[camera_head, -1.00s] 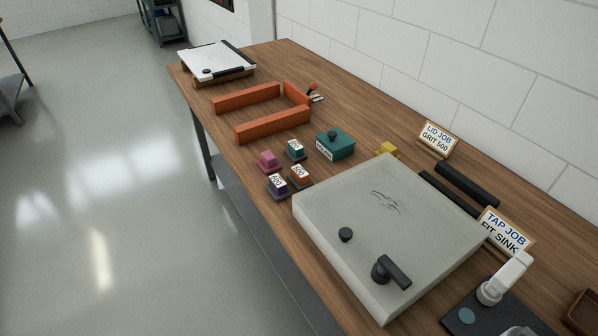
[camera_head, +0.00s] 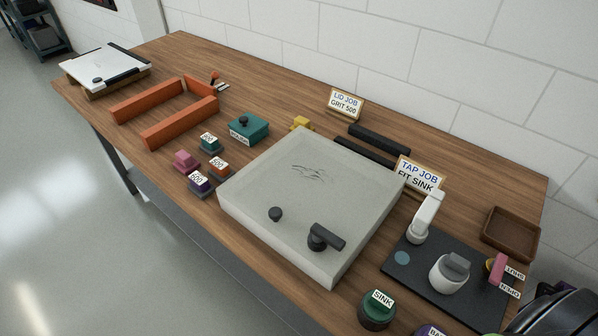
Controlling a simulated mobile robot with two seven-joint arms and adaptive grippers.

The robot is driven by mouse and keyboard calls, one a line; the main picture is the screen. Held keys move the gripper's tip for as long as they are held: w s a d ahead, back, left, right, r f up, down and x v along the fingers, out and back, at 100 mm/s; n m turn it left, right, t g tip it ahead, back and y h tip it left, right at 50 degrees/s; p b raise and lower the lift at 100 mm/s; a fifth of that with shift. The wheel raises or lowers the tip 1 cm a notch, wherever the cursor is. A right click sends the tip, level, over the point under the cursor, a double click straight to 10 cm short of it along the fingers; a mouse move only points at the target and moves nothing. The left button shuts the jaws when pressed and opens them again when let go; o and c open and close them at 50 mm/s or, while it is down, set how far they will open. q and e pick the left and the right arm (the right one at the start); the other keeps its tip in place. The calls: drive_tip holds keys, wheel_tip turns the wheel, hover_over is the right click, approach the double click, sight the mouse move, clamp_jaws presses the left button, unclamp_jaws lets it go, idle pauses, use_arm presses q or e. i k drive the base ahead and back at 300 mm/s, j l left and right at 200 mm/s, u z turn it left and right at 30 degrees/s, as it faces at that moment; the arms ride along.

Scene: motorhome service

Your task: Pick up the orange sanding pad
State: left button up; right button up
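The orange sanding pad (camera_head: 218,170) sits on the wooden bench, just left of the big grey lid (camera_head: 300,180). A white number label stands on it, too small to read surely. A dark, rounded part of my own body shows at the lower right corner. Neither gripper can be made out.
An orange frame (camera_head: 180,121), a teal block (camera_head: 248,127) and a yellow piece (camera_head: 300,123) lie behind the pads. Signs read LID JOB GRIT 500 (camera_head: 345,104) and TAP JOB FIT SINK (camera_head: 419,175). A dark mat with tap parts (camera_head: 482,297) and a brown tray (camera_head: 511,234) are at right.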

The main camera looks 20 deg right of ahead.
sight(219, 170)
drive_tip(key=z, duration=0.2)
drive_tip(key=i+j+z, duration=0.15)
drive_tip(key=j+z, duration=0.25)
drive_tip(key=i+j+z, duration=0.15)
drive_tip(key=z, duration=0.25)
drive_tip(key=j+z, duration=0.85)
